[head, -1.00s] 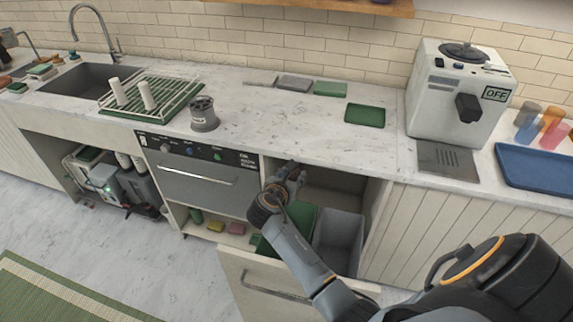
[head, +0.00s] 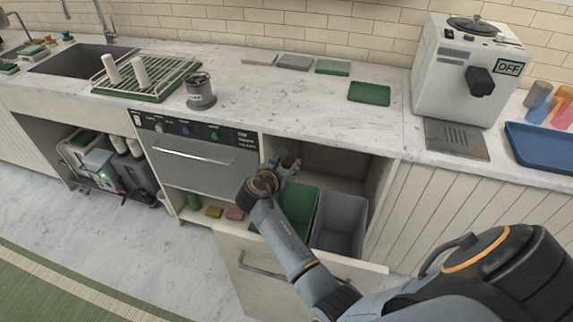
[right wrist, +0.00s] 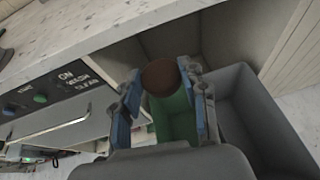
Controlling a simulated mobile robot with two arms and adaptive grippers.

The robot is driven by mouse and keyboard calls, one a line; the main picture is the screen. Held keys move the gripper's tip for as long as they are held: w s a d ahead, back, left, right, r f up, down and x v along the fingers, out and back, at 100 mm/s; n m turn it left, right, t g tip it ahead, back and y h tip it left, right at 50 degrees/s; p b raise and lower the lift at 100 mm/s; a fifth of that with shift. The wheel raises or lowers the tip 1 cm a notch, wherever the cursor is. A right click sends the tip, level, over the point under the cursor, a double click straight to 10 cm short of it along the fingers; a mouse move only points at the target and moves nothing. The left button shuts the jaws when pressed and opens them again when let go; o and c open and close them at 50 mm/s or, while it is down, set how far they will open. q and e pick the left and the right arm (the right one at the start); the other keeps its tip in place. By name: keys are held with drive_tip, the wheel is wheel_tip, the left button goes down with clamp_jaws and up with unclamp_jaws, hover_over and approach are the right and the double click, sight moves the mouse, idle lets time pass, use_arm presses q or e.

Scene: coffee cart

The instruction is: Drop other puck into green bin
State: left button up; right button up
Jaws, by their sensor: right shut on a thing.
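My right gripper (head: 288,160) is over the open drawer below the counter, close to the right side of the dishwasher. In the right wrist view, its blue-padded fingers (right wrist: 165,98) are shut on a round brown puck (right wrist: 161,77). The green bin (head: 302,207) stands in the drawer, partly hidden by my right arm. In the right wrist view the green bin (right wrist: 180,124) lies below and behind the held puck, with the puck above its opening. My left gripper is not in view.
A grey bin (head: 342,215) stands right of the green bin. The drawer front (head: 235,255) sticks out into the room. The counter edge and the dishwasher (head: 200,168) are close to the gripper. A knock-box-like metal canister (head: 201,92) stands on the counter.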

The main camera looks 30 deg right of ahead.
drive_tip(key=shift+f, duration=0.15)
drive_tip(key=o, duration=1)
drive_tip(key=v, duration=0.7)
drive_tip(key=shift+s+a, duration=0.15)
drive_tip(key=shift+a, duration=0.05)
drive_tip(key=shift+a, duration=0.1)
